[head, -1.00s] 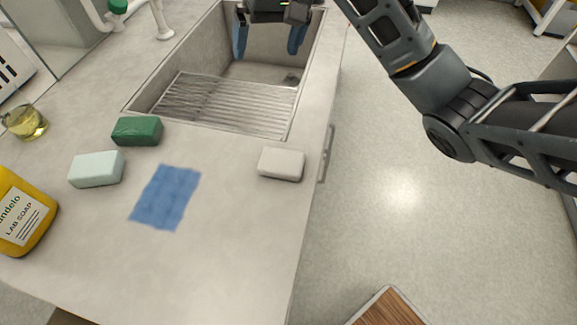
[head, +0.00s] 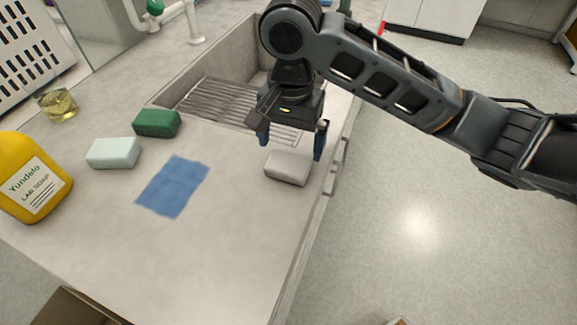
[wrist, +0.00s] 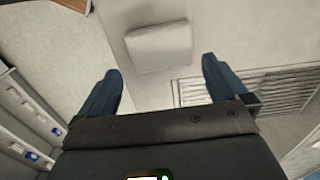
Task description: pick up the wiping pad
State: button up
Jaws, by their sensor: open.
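A pale grey-white block-shaped pad (head: 288,168) lies flat on the counter near its right edge, just in front of the sink. My gripper (head: 291,148) points down close above it, with the blue fingers spread apart and nothing between them. In the wrist view the pad (wrist: 159,47) lies beyond and between the two open fingertips, and it is not gripped. A dark green pad (head: 157,123) and a pale mint pad (head: 113,153) lie further left on the counter. The pictures do not say which pad is the wiping pad.
A blue cloth (head: 173,186) lies flat on the counter (head: 215,235). A yellow lab soap bottle (head: 33,178) and a glass of yellow liquid (head: 58,104) stand at the left. The sink with its ribbed drainer (head: 212,97) is behind. Open floor lies to the right.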

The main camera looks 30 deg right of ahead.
aim_at(289, 160)
jog(key=shift+a+f, duration=0.15)
jog(key=shift+f, duration=2.05)
jog(key=c, duration=0.7)
